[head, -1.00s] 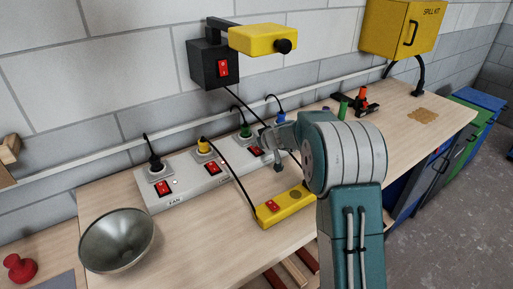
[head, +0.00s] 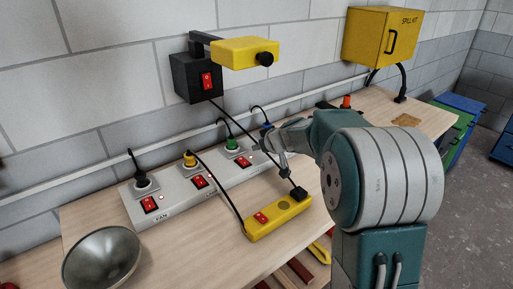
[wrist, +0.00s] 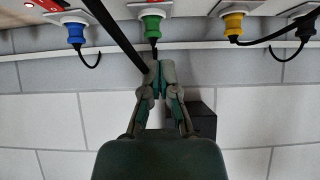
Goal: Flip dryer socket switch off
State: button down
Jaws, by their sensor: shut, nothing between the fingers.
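A pale power strip (head: 180,212) lies on the bench along the wall, with black, yellow, green and blue plugs. Red rocker switches sit in front of the black plug (head: 150,203), the yellow plug (head: 200,181) and the green plug (head: 243,161). The left label reads FAN; I cannot read the others, so I cannot tell which socket is the dryer's. My gripper (head: 286,171) is shut and empty over the strip's right end, hiding part of it. In the wrist view its closed fingers (wrist: 160,76) appear near the green plug (wrist: 152,27); contact is not visible.
A yellow strip (head: 278,218) with a red switch and black plug lies in front. A black cable from the black wall box (head: 198,78) passes close to my fingers. A metal bowl (head: 102,258) stands at left. A yellow lamp-like unit (head: 245,52) overhangs.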

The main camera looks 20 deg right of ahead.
jog(key=shift+w+d+r, duration=0.1)
jog(key=shift+w+r, duration=0.2)
jog(key=shift+w, duration=0.45)
send_over(239, 157)
jog(key=s+d, duration=0.1)
jog(key=s, duration=0.2)
notch_tip(239, 157, down, 6)
jog(key=shift+w+d, duration=0.15)
jog(key=f, duration=0.3)
jog(key=shift+w+f, duration=0.15)
jog(key=shift+w, duration=0.2)
jog(key=shift+f, duration=0.4)
jog(key=shift+f, duration=0.1)
